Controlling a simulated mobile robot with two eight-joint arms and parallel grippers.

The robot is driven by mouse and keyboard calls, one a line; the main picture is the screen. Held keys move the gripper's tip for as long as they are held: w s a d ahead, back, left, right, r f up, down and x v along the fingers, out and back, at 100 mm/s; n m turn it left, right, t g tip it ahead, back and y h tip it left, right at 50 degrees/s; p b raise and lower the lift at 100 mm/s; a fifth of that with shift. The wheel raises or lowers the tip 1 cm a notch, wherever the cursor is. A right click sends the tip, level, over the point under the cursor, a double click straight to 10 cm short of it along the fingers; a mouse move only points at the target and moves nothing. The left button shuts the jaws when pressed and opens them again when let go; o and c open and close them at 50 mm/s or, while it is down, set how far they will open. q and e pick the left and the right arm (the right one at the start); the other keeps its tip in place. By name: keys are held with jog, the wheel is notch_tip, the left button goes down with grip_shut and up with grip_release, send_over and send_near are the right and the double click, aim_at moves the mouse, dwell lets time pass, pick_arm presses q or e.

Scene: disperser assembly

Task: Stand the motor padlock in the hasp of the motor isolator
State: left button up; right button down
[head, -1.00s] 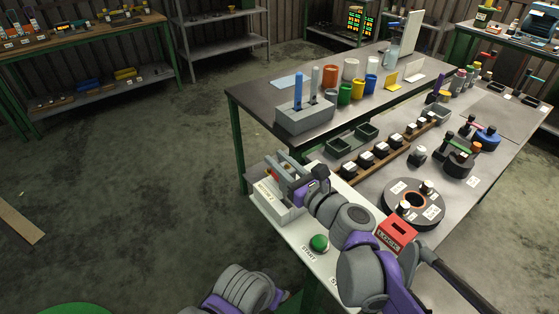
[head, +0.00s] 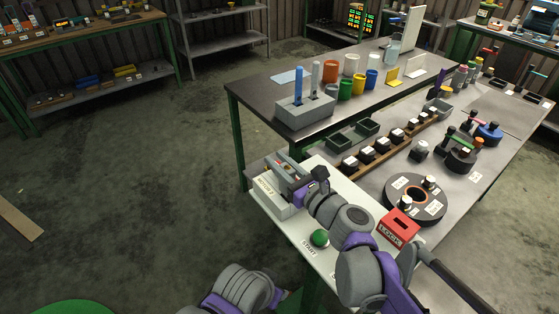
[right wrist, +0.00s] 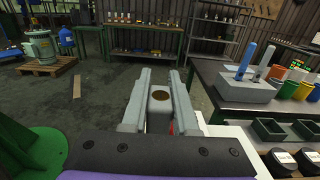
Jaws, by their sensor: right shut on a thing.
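My right gripper (head: 286,168) is over the pale isolator box (head: 268,203) at the near left corner of the white panel. In the right wrist view its two grey fingers (right wrist: 160,98) are shut on a grey piece with a round brown spot on top, taken as the motor padlock (right wrist: 160,94). A bit of red shows below it. The fingers hide most of the padlock and the hasp in the head view, so I cannot tell whether the padlock is in the hasp. My left gripper is not in view.
A green START button (head: 319,238) and a red LOCK box (head: 398,226) stand nearby. A dark ring-shaped part (head: 415,215) lies behind the LOCK box. A grey block with two upright handles (head: 305,112) stands on the bench behind. Open floor lies to the left.

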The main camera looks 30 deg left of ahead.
jog(key=shift+f+b, duration=0.65)
jog(key=shift+f, duration=0.35)
jog(key=c, duration=0.6)
grip_release()
jog(key=v, duration=1)
jog(key=shift+s+d, duration=0.2)
jog(key=shift+d, duration=0.15)
